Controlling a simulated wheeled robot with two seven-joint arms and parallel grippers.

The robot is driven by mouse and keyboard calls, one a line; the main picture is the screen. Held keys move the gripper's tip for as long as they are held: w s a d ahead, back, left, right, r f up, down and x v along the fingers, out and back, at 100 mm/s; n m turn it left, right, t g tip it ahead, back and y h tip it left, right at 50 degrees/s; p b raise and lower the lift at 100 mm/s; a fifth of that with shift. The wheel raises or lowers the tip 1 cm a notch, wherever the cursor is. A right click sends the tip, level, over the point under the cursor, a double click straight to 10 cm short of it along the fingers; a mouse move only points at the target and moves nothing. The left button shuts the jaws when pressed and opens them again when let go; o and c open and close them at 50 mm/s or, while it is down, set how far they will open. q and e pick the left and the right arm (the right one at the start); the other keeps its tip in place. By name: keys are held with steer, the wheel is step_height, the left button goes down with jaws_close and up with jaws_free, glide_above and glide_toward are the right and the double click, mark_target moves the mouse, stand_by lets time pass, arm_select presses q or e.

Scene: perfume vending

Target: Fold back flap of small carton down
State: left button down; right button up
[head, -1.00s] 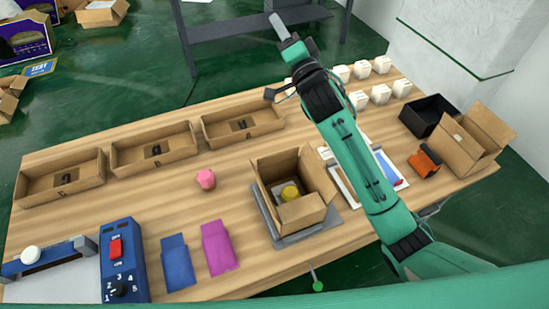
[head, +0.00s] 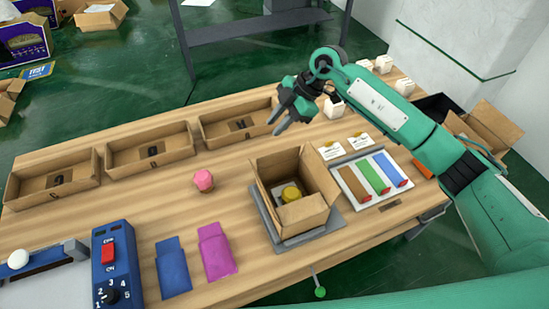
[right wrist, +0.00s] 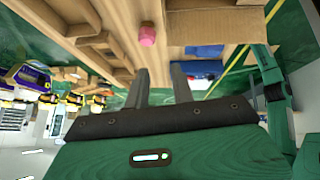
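The small carton (head: 292,216) stands open-topped on a grey plate (head: 330,229) near the front middle of the table. Its back and right panels stand up; I cannot tell clearly where the back flap starts. A yellow-topped item (head: 290,193) lies inside it. My right gripper (head: 273,127) is in the air behind the carton, apart from it, with its fingers spread and nothing between them. In the right wrist view the two fingers (right wrist: 160,77) are apart, and a brown cardboard panel (right wrist: 210,22) shows beyond them. My left gripper is not in view.
A pink item (head: 203,181) stands left of the carton. Blue (head: 173,267) and magenta (head: 216,252) pouches lie at front left. Three brown trays (head: 152,150) line the back. A tray of coloured strips (head: 367,177) is right of the carton, under my right arm.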

steer(key=d+f+h, duration=0.2)
steer(key=d, duration=0.2)
steer(key=p, duration=0.4)
glide_toward(275, 162)
steer(key=x, duration=0.4)
steer(key=a+x, duration=0.1)
steer(key=x, duration=0.1)
steer(key=shift+s+a+f, duration=0.1)
steer(key=shift+s+a, duration=0.05)
steer(key=shift+a, duration=0.1)
steer(key=shift+a+f, duration=0.15)
steer(key=shift+f, duration=0.35)
jaws_close()
